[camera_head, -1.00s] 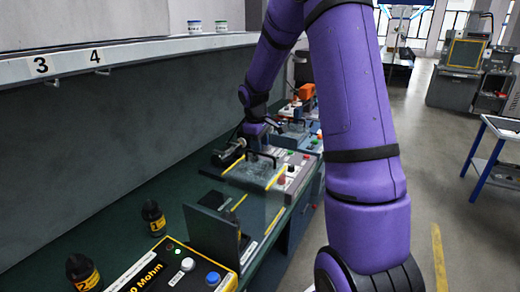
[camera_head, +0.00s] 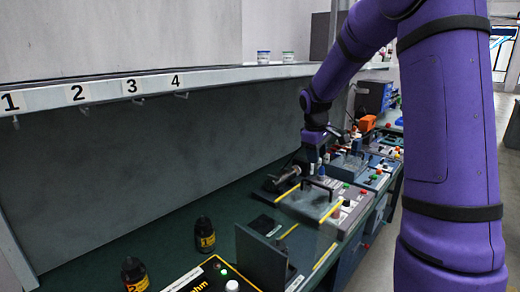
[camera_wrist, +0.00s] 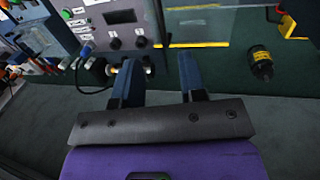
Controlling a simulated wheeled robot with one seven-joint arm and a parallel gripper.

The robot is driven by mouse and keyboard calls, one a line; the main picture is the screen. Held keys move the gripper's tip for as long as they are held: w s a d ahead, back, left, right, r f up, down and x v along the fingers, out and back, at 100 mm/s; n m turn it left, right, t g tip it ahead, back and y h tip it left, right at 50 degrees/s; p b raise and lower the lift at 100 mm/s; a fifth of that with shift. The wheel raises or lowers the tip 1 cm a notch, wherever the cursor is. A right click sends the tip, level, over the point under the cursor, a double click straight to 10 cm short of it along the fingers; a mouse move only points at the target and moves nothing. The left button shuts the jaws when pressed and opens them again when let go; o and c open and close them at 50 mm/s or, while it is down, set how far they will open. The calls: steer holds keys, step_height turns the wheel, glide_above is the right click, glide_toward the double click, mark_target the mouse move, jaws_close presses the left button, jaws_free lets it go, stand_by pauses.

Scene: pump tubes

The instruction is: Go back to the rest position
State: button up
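My gripper (camera_head: 318,160) is over the far part of the green bench in the head view, above the dark device with a clear lid and black handle (camera_head: 322,186). In the wrist view my gripper (camera_wrist: 160,62) has its two blue fingers spread apart with nothing held between them. A metal fitting with a black cable (camera_wrist: 118,70) lies close to the left finger; I cannot tell if they touch.
Two dark bottles with yellow labels, one (camera_head: 204,235) and another (camera_head: 134,273), stand on the bench at front. A black-yellow instrument (camera_head: 215,276) is beside them. A shelf with numbered hooks (camera_head: 130,87) runs along the back. An orange thing (camera_head: 367,123) sits farther along.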

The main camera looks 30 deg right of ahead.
steer(key=s+a+r+m+t, duration=0.2)
steer(key=s+a+r, duration=1)
steer(key=s, duration=0.2)
steer(key=s+a+m+t+y, duration=0.1)
steer(key=s+a, duration=0.3)
steer(key=s, duration=0.4)
steer(key=s+a+m+t+y, duration=0.1)
steer(key=s+a, duration=0.2)
steer(key=s, duration=0.5)
steer(key=shift+s+a, duration=0.15)
steer(key=shift+a, duration=0.25)
steer(key=shift+d+r, duration=0.1)
